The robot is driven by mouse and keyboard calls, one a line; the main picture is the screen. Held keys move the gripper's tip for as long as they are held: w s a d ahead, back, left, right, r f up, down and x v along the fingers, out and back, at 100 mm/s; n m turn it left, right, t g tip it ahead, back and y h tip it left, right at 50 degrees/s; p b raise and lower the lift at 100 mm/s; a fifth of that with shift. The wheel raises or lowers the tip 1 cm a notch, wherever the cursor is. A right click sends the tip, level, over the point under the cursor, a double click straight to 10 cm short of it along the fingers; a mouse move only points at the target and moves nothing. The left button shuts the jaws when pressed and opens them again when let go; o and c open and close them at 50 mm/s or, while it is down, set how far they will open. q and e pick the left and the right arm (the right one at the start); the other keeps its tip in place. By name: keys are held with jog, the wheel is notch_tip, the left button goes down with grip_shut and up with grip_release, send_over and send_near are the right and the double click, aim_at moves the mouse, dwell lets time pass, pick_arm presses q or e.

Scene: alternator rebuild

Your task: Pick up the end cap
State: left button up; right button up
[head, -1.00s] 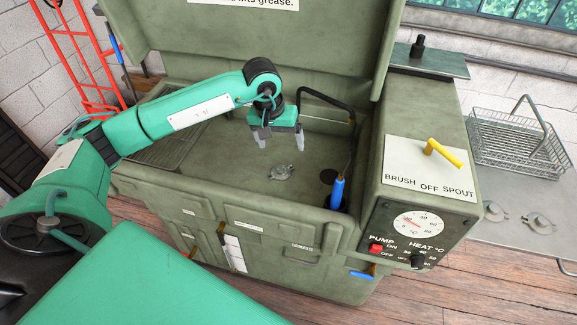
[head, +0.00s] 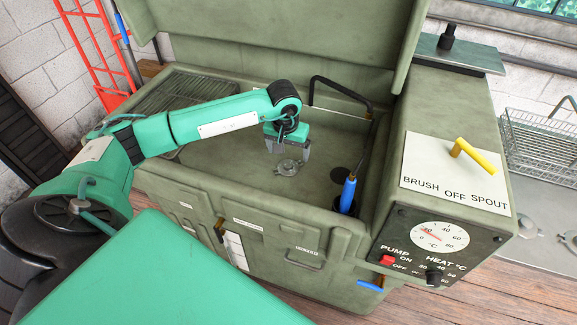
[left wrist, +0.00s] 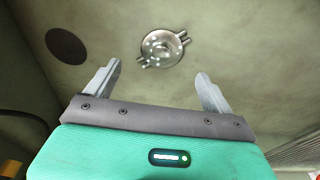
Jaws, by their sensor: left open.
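The end cap (head: 287,167), a small round silver-grey metal piece with lugs, lies flat on the floor of the green wash basin (head: 225,178). It also shows in the left wrist view (left wrist: 162,47), beyond my fingertips and roughly between them. My left gripper (head: 288,150) is just above the end cap in the head view, pointing down. In the left wrist view its two grey fingers (left wrist: 157,72) are spread wide with nothing between them. The fingers appear apart from the end cap. My right gripper is in neither view.
A dark round drain (head: 339,175) and a blue-handled brush (head: 348,193) on a hose are right of the end cap. A wire rack (head: 185,92) is at the basin's left. The control panel (head: 437,247) is at the right. A wire basket (head: 540,145) stands on the bench beyond it.

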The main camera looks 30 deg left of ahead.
aim_at(288, 164)
pick_arm(q)
jog(key=shift+w+a+f+p, duration=0.15)
jog(key=shift+f+p, duration=0.15)
jog(key=shift+f, duration=1.2)
jog(key=shift+w+a+f+p, duration=0.15)
jog(key=shift+f+p, duration=0.1)
jog(key=shift+f, duration=1.2)
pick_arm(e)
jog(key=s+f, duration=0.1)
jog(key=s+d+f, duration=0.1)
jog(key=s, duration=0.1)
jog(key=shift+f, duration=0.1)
pick_arm(q)
jog(key=shift+c, duration=0.3)
jog(key=c, duration=1)
jog(key=shift+c, duration=0.7)
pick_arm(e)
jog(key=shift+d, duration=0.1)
pick_arm(q)
jog(key=shift+r, duration=0.2)
